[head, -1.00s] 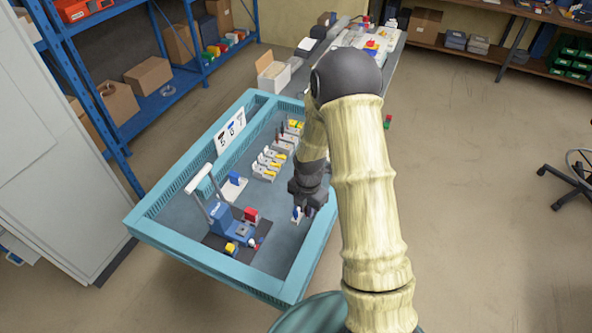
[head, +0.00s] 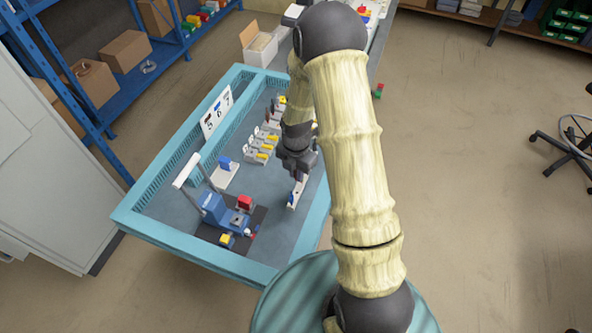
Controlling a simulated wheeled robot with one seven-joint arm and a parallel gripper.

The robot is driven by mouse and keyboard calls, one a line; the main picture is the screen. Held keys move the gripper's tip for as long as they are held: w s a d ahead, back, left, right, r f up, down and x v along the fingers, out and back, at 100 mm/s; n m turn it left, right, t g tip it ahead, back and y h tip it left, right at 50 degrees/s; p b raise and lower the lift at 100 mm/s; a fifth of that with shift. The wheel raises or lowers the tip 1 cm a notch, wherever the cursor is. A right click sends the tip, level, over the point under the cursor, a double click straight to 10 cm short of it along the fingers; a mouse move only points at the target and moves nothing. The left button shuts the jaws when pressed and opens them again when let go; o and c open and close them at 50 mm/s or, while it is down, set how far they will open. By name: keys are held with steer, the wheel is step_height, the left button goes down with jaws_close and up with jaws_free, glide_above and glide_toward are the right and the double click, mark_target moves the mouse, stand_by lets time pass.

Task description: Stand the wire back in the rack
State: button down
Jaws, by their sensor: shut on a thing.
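My gripper (head: 298,176) points down over the right part of the blue-rimmed workbench (head: 200,247). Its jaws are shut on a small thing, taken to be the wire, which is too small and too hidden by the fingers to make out. Just below the fingertips a narrow white piece with a blue part (head: 296,194) stands on the bench; I cannot tell whether the held thing touches it. A row of pale holders with yellow parts (head: 260,150) stands left of and beyond my gripper. I cannot tell which of these is the rack.
A blue hand press with a pale lever (head: 213,207) stands at the front left on a dark mat, with a red block (head: 245,202) and a yellow block (head: 225,240). A blue block on a white base (head: 225,177) and a number sign (head: 215,112) are behind.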

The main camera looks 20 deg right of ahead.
steer(key=shift+f+b, duration=2.05)
steer(key=shift+f, duration=0.6)
steer(key=shift+f+b, duration=0.75)
steer(key=shift+f, duration=0.5)
steer(key=c, duration=0.9)
jaws_free()
steer(key=shift+r, duration=0.1)
step_height(320, 180, up, 8)
steer(key=p, duration=0.6)
steer(key=shift+f, duration=0.35)
